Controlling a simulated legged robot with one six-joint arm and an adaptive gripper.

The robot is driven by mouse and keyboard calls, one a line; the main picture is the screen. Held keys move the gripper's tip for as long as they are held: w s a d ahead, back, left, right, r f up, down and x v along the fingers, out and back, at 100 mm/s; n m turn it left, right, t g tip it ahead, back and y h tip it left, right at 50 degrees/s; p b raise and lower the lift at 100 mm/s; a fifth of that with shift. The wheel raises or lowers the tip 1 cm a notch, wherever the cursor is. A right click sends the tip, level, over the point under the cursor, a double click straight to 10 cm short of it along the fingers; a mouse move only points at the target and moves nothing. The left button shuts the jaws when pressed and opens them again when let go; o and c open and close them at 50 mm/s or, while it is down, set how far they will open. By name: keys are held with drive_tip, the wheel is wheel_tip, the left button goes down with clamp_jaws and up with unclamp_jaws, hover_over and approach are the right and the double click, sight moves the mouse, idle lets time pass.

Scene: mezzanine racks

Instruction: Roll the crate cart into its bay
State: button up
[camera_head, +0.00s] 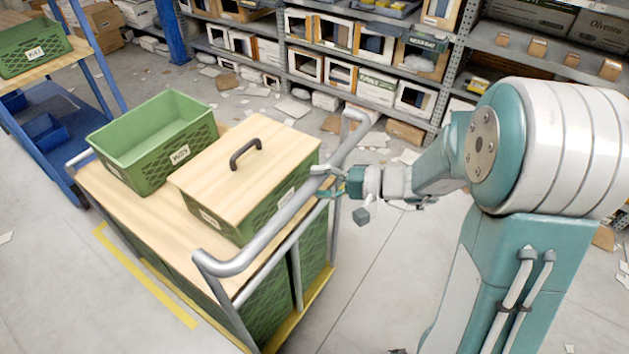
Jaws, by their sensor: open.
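The crate cart (170,222) stands at the centre left, with a grey tubular push rail (250,251) along its right side. On its wooden top sit an open, empty green crate (150,140) and a green crate with a wooden lid (215,180) and dark handle. More green crates fill the lower level. My gripper (327,183) is open at the far half of the rail, its fingers pointing left. The fingers overlap the rail in the picture; I cannot tell whether they touch it. A yellow floor line (148,275) runs along the cart's left side; no other bay marking is clear.
A blue-framed rack (62,110) with a green crate on it stands left of the cart. Loaded grey shelving (330,45) spans the back, with scattered papers and boxes (290,107) on the floor before it. Bare floor (45,260) lies at the lower left.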

drive_tip(key=shift+x, duration=0.75)
drive_tip(key=shift+d, duration=0.1)
drive_tip(key=shift+s+d, duration=0.1)
clamp_jaws()
